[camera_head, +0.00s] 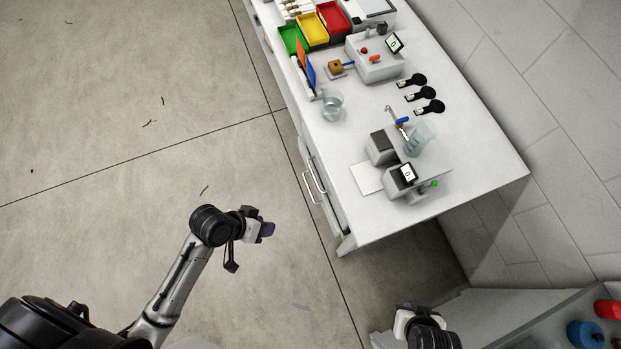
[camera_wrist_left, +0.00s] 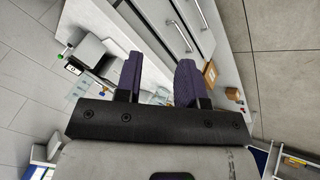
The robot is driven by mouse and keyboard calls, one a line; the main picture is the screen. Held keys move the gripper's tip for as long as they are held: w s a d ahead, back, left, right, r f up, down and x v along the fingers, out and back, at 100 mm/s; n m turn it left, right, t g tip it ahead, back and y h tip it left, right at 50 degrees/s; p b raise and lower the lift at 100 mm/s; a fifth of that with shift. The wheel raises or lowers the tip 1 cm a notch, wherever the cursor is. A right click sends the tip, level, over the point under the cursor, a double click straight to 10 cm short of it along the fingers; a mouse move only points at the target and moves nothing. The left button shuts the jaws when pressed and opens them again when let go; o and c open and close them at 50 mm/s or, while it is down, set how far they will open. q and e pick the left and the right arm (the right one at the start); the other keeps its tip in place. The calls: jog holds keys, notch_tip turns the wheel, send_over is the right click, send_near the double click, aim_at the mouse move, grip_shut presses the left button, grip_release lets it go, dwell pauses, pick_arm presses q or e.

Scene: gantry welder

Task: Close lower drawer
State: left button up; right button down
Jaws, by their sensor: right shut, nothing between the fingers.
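Drawer fronts with bar handles (camera_head: 311,182) show on the near long side of the white bench. The left wrist view shows two handles on grey fronts; the one farther from the bench top looks like the lower drawer's handle (camera_wrist_left: 202,14). I cannot tell how far that drawer stands out. My left gripper (camera_head: 268,230) is over the floor, left of the bench's near corner and apart from the drawers. Its two purple fingers (camera_wrist_left: 159,82) are spread with nothing between them. My right gripper (camera_head: 402,322) is shut and empty at the bottom, away from the drawers.
The bench top (camera_head: 345,135) carries a glass beaker (camera_head: 332,105), small instruments with displays (camera_head: 402,180), black spoon-like items and coloured bins (camera_head: 312,27). A grey station with a blue round item (camera_head: 586,334) stands at bottom right.

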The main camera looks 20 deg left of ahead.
pick_arm(q)
jog(key=w+a+f+n+t+h+b, duration=0.15)
jog(key=w+f+b, duration=0.35)
jog(key=f+b, duration=0.75)
jog(key=w+f+n+t+h+b, duration=0.1)
jog(key=w+f+n+h+b, duration=0.3)
jog(key=f+b, duration=0.9)
jog(key=n+t+h+b, duration=0.1)
jog(key=n+t+b, duration=0.3)
jog(key=b, duration=1.2)
send_near(309, 189)
jog(key=shift+f+b+x, duration=0.15)
jog(key=shift+b+x, duration=1)
jog(key=shift+x, duration=1.4)
jog(key=shift+f+b+x, duration=0.15)
jog(key=shift+b+x, duration=1)
jog(key=shift+x, duration=1.35)
jog(key=shift+a, duration=0.15)
jog(key=shift+c, duration=0.5)
grip_shut()
